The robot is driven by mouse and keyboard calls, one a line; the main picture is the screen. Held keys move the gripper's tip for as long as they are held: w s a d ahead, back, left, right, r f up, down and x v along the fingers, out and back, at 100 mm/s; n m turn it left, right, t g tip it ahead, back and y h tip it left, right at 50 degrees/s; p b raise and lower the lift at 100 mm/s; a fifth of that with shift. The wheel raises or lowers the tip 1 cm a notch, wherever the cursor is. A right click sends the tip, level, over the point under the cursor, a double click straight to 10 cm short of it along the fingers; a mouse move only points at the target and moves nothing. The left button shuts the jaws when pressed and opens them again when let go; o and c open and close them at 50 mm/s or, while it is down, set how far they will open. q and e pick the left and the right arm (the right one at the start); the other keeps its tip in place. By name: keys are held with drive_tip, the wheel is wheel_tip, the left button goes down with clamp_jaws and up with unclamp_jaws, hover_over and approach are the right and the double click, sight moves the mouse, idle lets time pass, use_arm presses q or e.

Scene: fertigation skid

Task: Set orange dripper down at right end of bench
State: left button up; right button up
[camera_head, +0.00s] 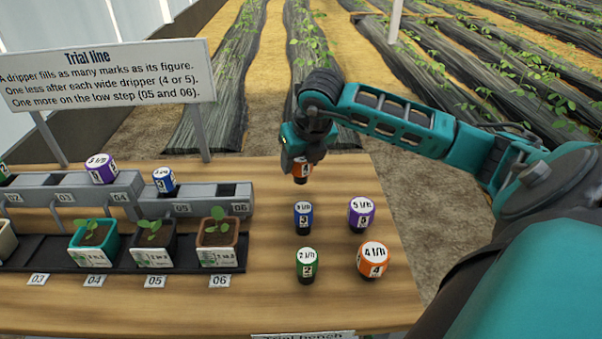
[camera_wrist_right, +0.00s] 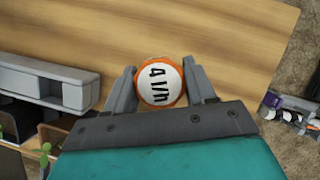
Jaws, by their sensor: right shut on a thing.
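My right gripper (camera_head: 302,157) is over the far part of the bench, right of the grey stepped line. It is shut on an orange dripper (camera_head: 302,174), whose white "4 l/h" top faces the camera between the two fingers in the right wrist view (camera_wrist_right: 160,82). In the head view the gripper hides the top of this dripper. I cannot tell whether its base touches the wood. A second orange dripper (camera_head: 373,262), marked 4, stands upright at the near right of the bench (camera_head: 330,305). My left gripper is not in view.
The grey stepped rail (camera_head: 220,210) holds a purple dripper (camera_head: 102,169) and a blue one (camera_head: 165,181). Potted seedlings stand before it. Bare wood lies around the held dripper.

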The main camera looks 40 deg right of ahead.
sight(301, 173)
wheel_tip(301, 173, down, 3)
drive_tip(key=shift+r, duration=0.1)
drive_tip(key=shift+f, duration=0.4)
drive_tip(key=shift+f+b, duration=0.2)
drive_tip(key=shift+b, duration=0.2)
drive_tip(key=o, duration=1)
drive_tip(key=shift+r, duration=0.1)
